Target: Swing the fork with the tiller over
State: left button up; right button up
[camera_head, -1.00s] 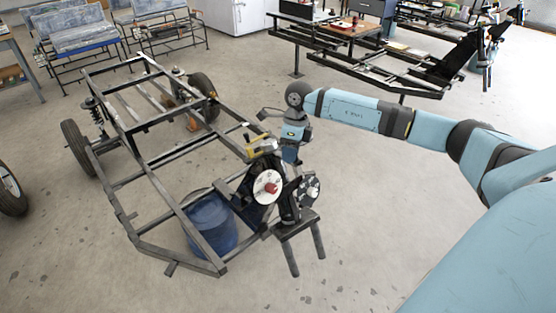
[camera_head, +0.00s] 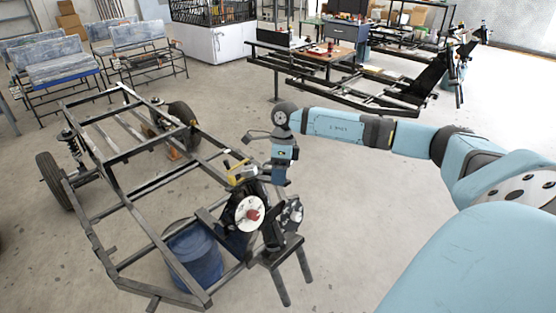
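A dark fork assembly (camera_head: 274,236) stands at the near end of the black tube chassis (camera_head: 125,205). It carries a white disc with a red centre (camera_head: 250,213) and a second, smaller disc (camera_head: 292,213). A yellow part (camera_head: 237,172) sits at its top left. A thin, bent dark bar (camera_head: 256,137), possibly the tiller, shows left of my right wrist. My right gripper (camera_head: 279,184) points down above the fork. Its fingers are small and dark against the fork, so I cannot tell whether they are open or touching it. My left gripper is out of view.
A blue drum (camera_head: 194,258) stands under the chassis near the fork. A dark stand with legs (camera_head: 281,250) is beside the fork. Another black frame (camera_head: 345,85) stands behind my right arm. Benches (camera_head: 60,65) are at back left. The floor right of the fork is clear.

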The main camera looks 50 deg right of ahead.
jog(key=v, duration=1.4)
jog(key=shift+f, duration=0.1)
